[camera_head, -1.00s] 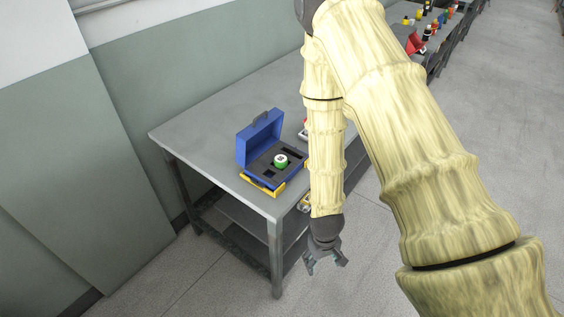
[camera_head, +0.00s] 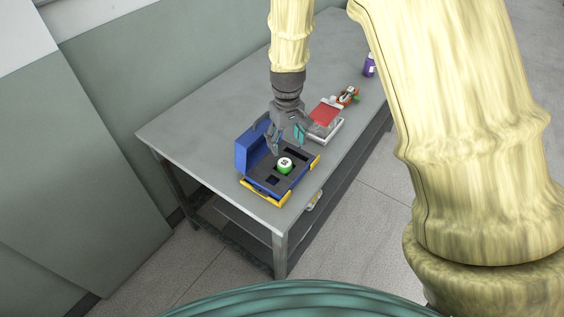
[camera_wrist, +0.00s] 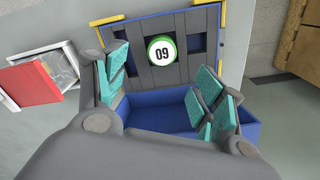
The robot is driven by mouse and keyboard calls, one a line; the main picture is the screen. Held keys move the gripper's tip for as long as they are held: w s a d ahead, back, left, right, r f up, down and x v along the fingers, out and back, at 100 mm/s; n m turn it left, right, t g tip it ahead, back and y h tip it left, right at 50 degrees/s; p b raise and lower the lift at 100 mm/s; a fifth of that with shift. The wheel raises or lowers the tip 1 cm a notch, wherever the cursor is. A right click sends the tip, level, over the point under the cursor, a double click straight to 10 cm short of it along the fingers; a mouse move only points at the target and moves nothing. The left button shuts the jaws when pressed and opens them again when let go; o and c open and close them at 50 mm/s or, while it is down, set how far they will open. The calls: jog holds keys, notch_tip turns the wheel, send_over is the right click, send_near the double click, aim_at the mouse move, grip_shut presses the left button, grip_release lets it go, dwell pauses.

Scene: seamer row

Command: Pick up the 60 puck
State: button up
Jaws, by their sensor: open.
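The 60 puck (camera_head: 285,166) is green with a white top and dark digits. It sits in the dark grey foam of an open blue case (camera_head: 248,153) with yellow latches. In the wrist view the puck (camera_wrist: 161,50) looks upside down, so its number reads like 09. The case's foam (camera_wrist: 180,75) shows around it, with the blue lid towards the bottom of the picture. My gripper (camera_head: 286,143) is open and empty above the case, with teal pads on its fingers. In the wrist view the puck appears between and beyond the fingertips (camera_wrist: 163,72), apart from them.
The case stands on a grey table (camera_head: 185,135) near its front edge. A white box with a red lid (camera_head: 326,115) is behind it, then a small orange and green item (camera_head: 348,96) and a purple bottle (camera_head: 369,66). The table's left part is clear.

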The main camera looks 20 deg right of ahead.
aim_at(285, 162)
jog(key=f, duration=0.4)
jog(key=shift+w+d+p, duration=0.15)
jog(key=shift+w+p, duration=0.15)
jog(key=shift+p, duration=0.1)
jog(key=shift+f, duration=0.15)
jog(key=shift+s, duration=0.4)
jog(key=shift+w+a+f+p, duration=0.1)
jog(key=shift+a+f+p, duration=0.05)
jog(key=shift+f+p, duration=0.4)
jog(key=shift+w+a+f+p, duration=0.15)
jog(key=shift+f+p, duration=0.25)
jog(key=shift+f, duration=0.2)
jog(key=shift+s+f+p, duration=0.2)
jog(key=shift+f+p, duration=0.2)
jog(key=shift+f, duration=0.6)
jog(key=shift+w+f, duration=0.15)
jog(key=shift+f, duration=0.25)
jog(key=c, duration=1.2)
